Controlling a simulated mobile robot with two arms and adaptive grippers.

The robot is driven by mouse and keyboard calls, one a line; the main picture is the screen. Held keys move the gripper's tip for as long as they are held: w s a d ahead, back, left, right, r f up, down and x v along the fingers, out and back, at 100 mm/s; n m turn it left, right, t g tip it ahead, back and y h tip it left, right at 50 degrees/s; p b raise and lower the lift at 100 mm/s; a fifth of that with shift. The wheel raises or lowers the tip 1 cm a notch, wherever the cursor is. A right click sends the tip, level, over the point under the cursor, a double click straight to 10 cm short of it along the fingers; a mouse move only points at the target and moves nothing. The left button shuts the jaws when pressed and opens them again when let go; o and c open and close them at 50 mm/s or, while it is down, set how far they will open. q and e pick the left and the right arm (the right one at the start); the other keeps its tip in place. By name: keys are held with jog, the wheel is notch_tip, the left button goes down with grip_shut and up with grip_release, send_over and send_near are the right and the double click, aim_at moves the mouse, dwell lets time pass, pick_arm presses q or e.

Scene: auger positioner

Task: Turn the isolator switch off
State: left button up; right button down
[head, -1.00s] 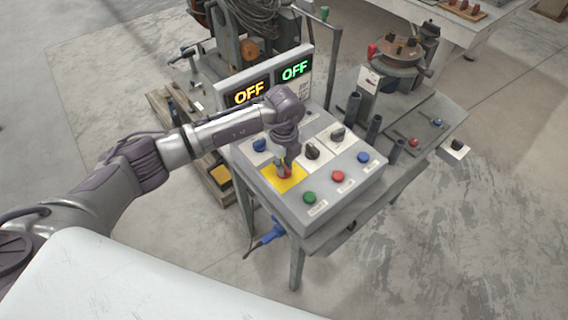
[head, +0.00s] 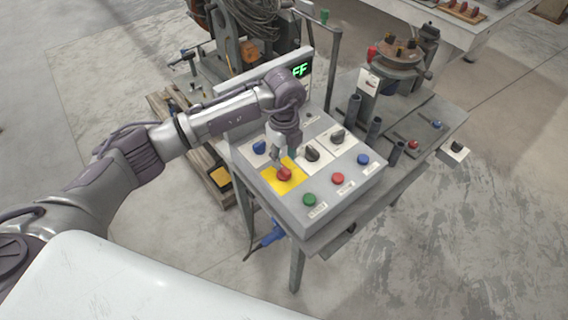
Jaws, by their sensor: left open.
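The control box (head: 325,190) has a sloped grey top with knobs and buttons. A red knob (head: 285,174) sits on a yellow plate (head: 291,185) at its left; I cannot read a label that tells whether it is the isolator switch. Black knobs (head: 312,153) sit on pale plates to its right, one nearer and one farther back. My left gripper (head: 278,156) is open and points down just behind the red knob. It looks apart from the knob, with nothing held. My right gripper is out of view.
The box also bears a blue knob (head: 259,147), a green button (head: 310,200), a red button (head: 338,178) and another blue button (head: 363,158). Dark upright tubes (head: 353,108) stand right of the box.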

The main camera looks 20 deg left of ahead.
aim_at(284, 168)
pick_arm(q)
notch_tip(284, 168, up, 7)
jog(key=shift+r, duration=0.15)
dwell(0.5)
